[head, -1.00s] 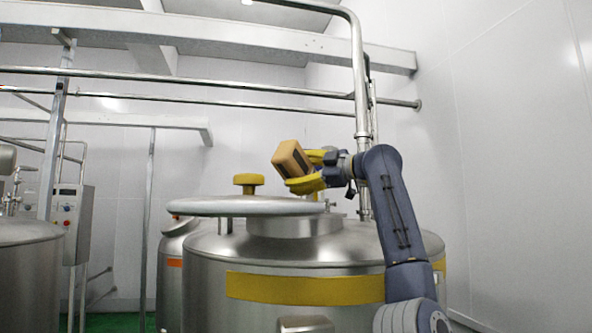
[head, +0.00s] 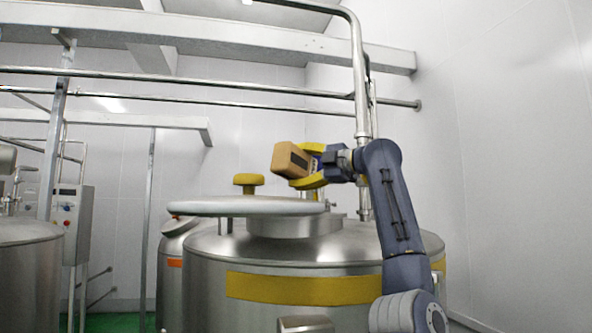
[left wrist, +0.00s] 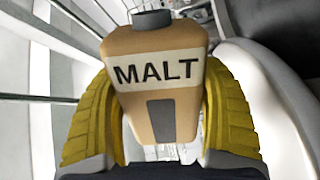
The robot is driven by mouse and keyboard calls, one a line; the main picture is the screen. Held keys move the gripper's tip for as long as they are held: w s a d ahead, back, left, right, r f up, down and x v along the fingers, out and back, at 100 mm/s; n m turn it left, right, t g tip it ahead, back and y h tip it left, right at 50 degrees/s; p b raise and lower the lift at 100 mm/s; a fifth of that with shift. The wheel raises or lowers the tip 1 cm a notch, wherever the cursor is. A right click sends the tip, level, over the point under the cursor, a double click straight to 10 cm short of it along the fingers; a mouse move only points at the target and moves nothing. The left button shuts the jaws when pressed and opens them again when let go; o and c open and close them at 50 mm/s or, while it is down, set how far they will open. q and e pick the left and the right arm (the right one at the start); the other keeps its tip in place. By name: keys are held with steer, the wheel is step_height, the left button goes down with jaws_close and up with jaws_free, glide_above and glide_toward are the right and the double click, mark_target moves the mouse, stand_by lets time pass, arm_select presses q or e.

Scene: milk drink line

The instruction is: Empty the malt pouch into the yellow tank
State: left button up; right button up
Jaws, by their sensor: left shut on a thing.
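The malt pouch (head: 290,159) is a tan block-like pack, tilted in the air above the tank's neck. My left gripper (head: 304,168), with yellow fingers, is shut on it from the right. In the left wrist view the pouch (left wrist: 160,100) sits between both fingers, with a MALT label and a dark cap at its far end. The yellow tank (head: 305,288) is a steel vessel with a yellow band. Its round grey lid (head: 230,207) lies offset to the left, overlapping the raised neck (head: 290,227). The opening is hidden from this angle. My right gripper is out of view.
A yellow knob (head: 249,181) stands behind the lid. A vertical steel pipe (head: 361,90) rises behind my left arm. Another steel tank (head: 30,275) and a control box (head: 72,222) stand at the left.

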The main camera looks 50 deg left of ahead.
mark_target(307, 153)
arm_select(q)
steer(key=n, duration=0.2)
steer(key=r+n, duration=0.1)
steer(key=shift+r+n, duration=0.2)
steer(key=shift+n, duration=0.2)
step_height(307, 153, up, 2)
steer(key=n, duration=0.5)
steer(key=shift+r, duration=0.2)
steer(key=n, duration=0.3)
steer(key=r+n, duration=0.1)
steer(key=n, duration=0.2)
steer(key=shift+r, duration=0.1)
steer(key=n, duration=0.2)
steer(key=r+n, duration=0.1)
steer(key=n, duration=0.2)
steer(key=shift+n, duration=0.3)
steer(key=shift+r, duration=0.1)
